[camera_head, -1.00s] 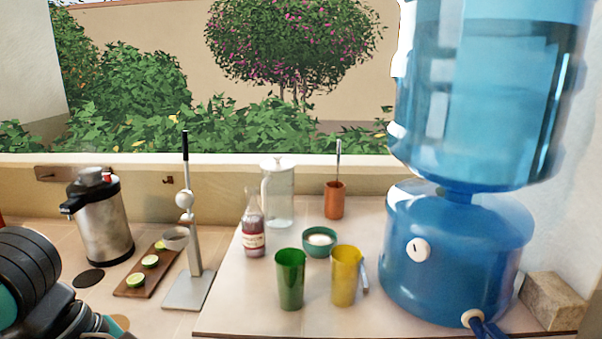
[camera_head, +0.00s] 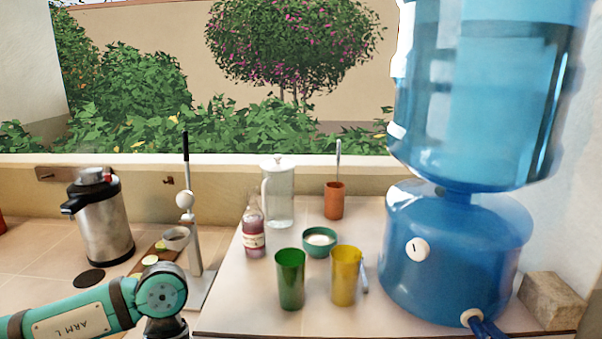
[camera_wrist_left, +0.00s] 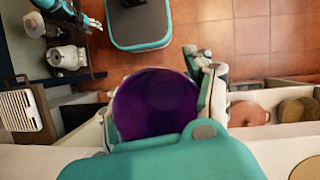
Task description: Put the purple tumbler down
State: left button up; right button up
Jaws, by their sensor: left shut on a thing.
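The purple tumbler (camera_wrist_left: 155,105) fills the middle of the left wrist view, seen into its open mouth. My left gripper (camera_wrist_left: 160,115) is shut on it, with one pale finger on each side of its wall. The tumbler's base and what lies under it are hidden. In the head view my left arm reaches in from the lower left, and its wrist bends down out of the picture by the citrus press, so the tumbler does not show there. My right gripper cannot be made out.
A green tumbler (camera_head: 290,280) and a yellow tumbler (camera_head: 345,277) stand on the pale board (camera_head: 235,318). Behind them are a green bowl (camera_head: 319,242), a red bottle (camera_head: 253,232) and a lidded pitcher (camera_head: 278,195). The blue dispenser (camera_head: 455,255) blocks the right. A citrus press (camera_head: 196,250) stands left.

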pick_arm(q)
jog(key=shift+w+a+f+m+y, duration=0.1)
jog(key=shift+a+f+m+y, duration=0.25)
jog(key=shift+f+m, duration=0.35)
